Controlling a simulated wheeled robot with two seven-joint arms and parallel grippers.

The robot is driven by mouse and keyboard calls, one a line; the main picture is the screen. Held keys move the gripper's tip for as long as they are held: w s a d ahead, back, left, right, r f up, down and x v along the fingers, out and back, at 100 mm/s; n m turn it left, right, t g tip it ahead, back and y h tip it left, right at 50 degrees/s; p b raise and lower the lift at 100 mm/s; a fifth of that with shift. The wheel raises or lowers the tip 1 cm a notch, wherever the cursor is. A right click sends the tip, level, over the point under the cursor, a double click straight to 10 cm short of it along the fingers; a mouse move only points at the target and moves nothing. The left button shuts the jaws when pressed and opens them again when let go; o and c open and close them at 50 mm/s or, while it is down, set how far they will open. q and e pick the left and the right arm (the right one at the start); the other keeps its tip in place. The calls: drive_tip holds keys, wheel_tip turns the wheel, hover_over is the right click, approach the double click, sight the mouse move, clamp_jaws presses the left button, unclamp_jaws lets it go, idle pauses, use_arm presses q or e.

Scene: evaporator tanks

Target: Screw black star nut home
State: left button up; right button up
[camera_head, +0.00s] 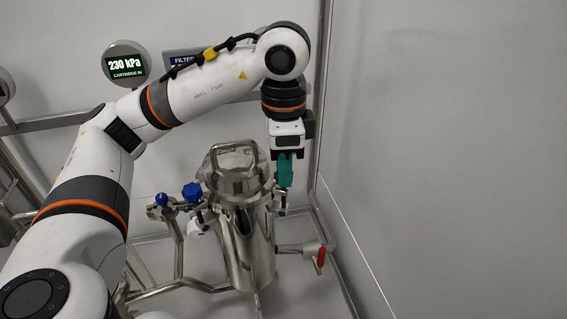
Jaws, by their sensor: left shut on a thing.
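My left gripper (284,185) points down at the right side of the steel filter housing (243,245), level with the rim of its lid (235,165). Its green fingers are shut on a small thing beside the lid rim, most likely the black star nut. The nut is mostly hidden by the fingers, and I cannot make out its star shape or how far it sits on its thread. A small steel fitting (281,205) shows just below the fingertips. My right gripper is out of view.
Blue knobs (192,191) sit on pipework left of the housing. A red-handled valve (321,257) is at the lower right. A round gauge reading 230 kPa (126,66) hangs on the wall. A vertical steel post (321,90) stands close right of my wrist.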

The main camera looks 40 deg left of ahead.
use_arm(q)
drive_tip(key=shift+w+r, duration=0.1)
drive_tip(key=shift+r, duration=0.05)
drive_tip(key=o, duration=0.7)
wheel_tip(320, 180, up, 12)
drive_tip(key=p, duration=0.4)
